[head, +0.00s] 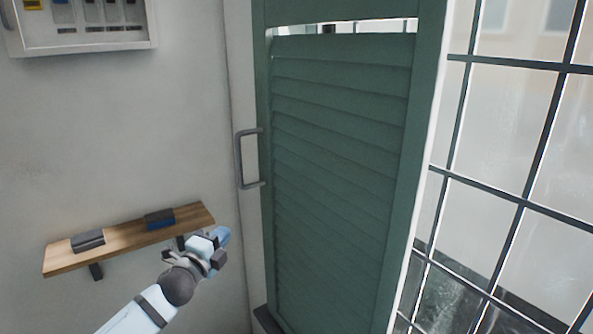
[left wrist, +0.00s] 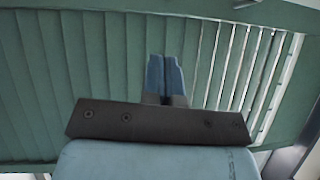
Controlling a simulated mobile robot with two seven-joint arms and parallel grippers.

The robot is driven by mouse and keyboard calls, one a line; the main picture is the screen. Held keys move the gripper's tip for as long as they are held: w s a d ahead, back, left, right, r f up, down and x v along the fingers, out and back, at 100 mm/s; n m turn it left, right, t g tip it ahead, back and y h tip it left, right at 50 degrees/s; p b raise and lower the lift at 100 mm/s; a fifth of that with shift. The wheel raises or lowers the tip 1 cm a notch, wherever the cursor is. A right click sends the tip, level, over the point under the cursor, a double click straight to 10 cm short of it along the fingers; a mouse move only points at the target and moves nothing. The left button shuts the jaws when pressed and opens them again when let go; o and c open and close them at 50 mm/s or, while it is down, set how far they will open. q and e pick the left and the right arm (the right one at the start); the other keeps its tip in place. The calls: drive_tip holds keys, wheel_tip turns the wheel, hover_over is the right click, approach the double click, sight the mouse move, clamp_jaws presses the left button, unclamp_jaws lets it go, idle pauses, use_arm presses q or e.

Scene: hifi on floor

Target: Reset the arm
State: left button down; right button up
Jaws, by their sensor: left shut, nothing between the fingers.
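My left arm comes in from the bottom of the head view. My left gripper (head: 222,238) is shut and empty, in front of the wall just right of the wooden shelf. In the left wrist view its blue fingers (left wrist: 164,76) are together, with green slats beyond them. My right gripper is in neither view.
A green louvred door (head: 335,150) with a grey handle (head: 241,160) stands right of my gripper. The wooden shelf (head: 125,241) holds a grey block (head: 88,240) and a dark blue one (head: 159,219). A white cabinet (head: 85,45) hangs above. A gridded window (head: 515,130) is at right.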

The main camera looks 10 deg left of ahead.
use_arm(q)
drive_tip(key=s+d+f+n+g+y+p, duration=0.1)
drive_tip(key=s+d+f+n+g, duration=0.1)
drive_tip(key=s+f+n, duration=0.5)
drive_tip(key=s+d+f+n+g+p, duration=0.1)
drive_tip(key=s+d+f+n+g, duration=0.15)
drive_tip(key=s+f, duration=0.9)
drive_tip(key=s+f+n+g, duration=0.1)
drive_tip(key=s+f+n, duration=0.2)
drive_tip(key=s, duration=0.3)
drive_tip(key=s+f+n+g, duration=0.1)
drive_tip(key=s+f+n, duration=0.2)
drive_tip(key=s, duration=0.4)
drive_tip(key=s+f+n+g+y+p, duration=0.1)
drive_tip(key=s+f+n, duration=0.2)
drive_tip(key=s, duration=0.3)
drive_tip(key=shift+s+d+f, duration=0.15)
drive_tip(key=shift+s, duration=0.15)
drive_tip(key=shift+n, duration=0.25)
